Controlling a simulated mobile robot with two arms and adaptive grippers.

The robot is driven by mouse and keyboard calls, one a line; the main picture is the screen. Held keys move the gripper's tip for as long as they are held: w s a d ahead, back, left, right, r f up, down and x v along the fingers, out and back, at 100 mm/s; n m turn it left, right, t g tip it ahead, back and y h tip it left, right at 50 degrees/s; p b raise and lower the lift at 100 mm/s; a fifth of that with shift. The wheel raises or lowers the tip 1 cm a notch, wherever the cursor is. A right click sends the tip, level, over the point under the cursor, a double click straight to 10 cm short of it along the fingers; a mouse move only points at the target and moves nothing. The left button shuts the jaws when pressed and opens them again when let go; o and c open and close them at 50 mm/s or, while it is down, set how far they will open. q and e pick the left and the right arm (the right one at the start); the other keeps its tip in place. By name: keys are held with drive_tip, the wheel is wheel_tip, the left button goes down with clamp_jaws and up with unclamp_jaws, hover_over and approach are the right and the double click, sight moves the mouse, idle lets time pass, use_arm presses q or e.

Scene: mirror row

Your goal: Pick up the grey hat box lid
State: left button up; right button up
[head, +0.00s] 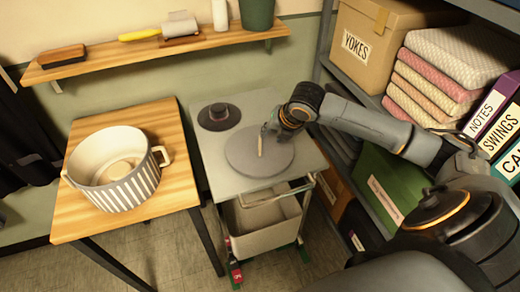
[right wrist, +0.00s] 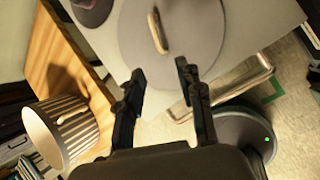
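The grey hat box lid (head: 245,164) is a flat round disc lying on the grey top of a cart (head: 215,168). A pale wooden handle (head: 261,145) stands up from its middle. In the right wrist view the lid (right wrist: 190,35) is at the top, its handle (right wrist: 156,33) ahead of my fingertips. My right gripper (head: 268,130) is above the far side of the lid by the handle; in the right wrist view its fingers (right wrist: 160,72) are apart with nothing between them. My left gripper is not in view.
A black hat (head: 219,115) lies behind the lid on the cart. A striped round box (head: 118,170) stands on the wooden table (head: 175,185) to the left. Shelves with a carton (head: 368,45) and folded cloths (head: 440,75) stand close on the right. A wall shelf (head: 110,62) runs behind.

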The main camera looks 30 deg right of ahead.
approach(260, 142)
drive_tip(key=f, duration=0.2)
drive_tip(key=w+f, duration=0.1)
drive_tip(key=shift+w+d+f+n+p, duration=0.1)
drive_tip(key=shift+d+f+n+p, duration=0.05)
drive_tip(key=shift+f+n+p, duration=0.2)
drive_tip(key=shift+w+f+p, duration=0.3)
drive_tip(key=shift+f, duration=0.05)
drive_tip(key=x, duration=0.3)
drive_tip(key=shift+w+p, duration=0.3)
drive_tip(key=shift+p, duration=0.05)
drive_tip(key=shift+w+f, duration=0.3)
drive_tip(key=shift+f, duration=0.2)
drive_tip(key=shift+c, duration=0.2)
clamp_jaws()
